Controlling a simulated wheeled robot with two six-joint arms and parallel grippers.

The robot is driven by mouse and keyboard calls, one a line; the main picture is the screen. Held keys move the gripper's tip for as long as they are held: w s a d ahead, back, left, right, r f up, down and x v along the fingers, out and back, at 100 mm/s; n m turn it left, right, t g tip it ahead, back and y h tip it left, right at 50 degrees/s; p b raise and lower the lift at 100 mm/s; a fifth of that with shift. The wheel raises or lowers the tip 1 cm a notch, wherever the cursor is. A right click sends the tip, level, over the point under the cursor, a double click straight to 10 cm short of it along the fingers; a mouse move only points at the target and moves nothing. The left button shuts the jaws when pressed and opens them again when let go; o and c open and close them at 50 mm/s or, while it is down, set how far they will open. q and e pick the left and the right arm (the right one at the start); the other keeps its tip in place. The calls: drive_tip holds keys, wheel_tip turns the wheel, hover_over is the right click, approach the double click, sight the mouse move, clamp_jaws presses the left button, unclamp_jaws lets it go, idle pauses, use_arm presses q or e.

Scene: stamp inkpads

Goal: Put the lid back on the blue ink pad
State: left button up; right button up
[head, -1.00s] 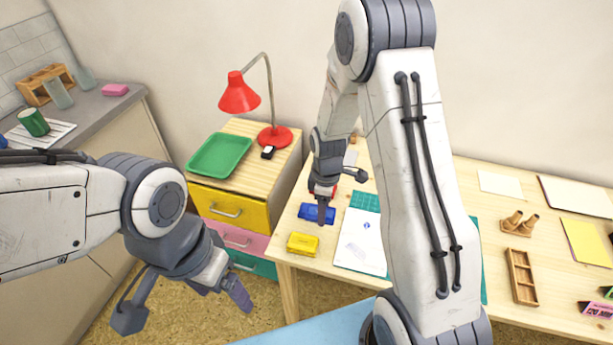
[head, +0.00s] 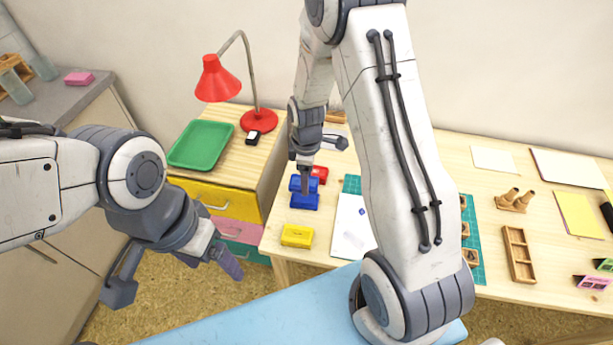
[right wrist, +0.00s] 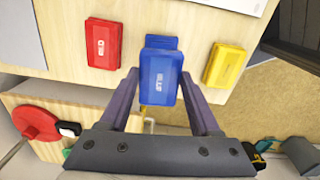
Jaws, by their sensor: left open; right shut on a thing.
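My right gripper (head: 305,178) is shut on the blue lid (head: 296,184). In the right wrist view, the lid (right wrist: 155,82) sits between the two fingers (right wrist: 160,92), its white lettering facing the camera. The blue ink pad (head: 304,202) is on the table below the lid. In the right wrist view, the pad (right wrist: 161,41) shows behind the lid's top edge and is mostly hidden by it. The lid appears apart from the pad; the exact gap is unclear. My left gripper (head: 210,262) is open and empty, in front of the drawers, away from the table.
A yellow ink pad (head: 297,236) and a red ink pad (head: 319,173) are near the blue one; the red one (right wrist: 103,43) is clear in the right wrist view. A white sheet (head: 351,232) lies to the right. A red lamp (head: 217,80) stands left.

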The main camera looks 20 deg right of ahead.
sight(307, 198)
drive_tip(key=shift+f+b, duration=1.55)
drive_tip(key=shift+f, duration=1.05)
drive_tip(key=shift+f, duration=0.55)
idle(0.4)
drive_tip(key=shift+s, duration=0.1)
idle(0.4)
drive_tip(key=o, duration=1.4)
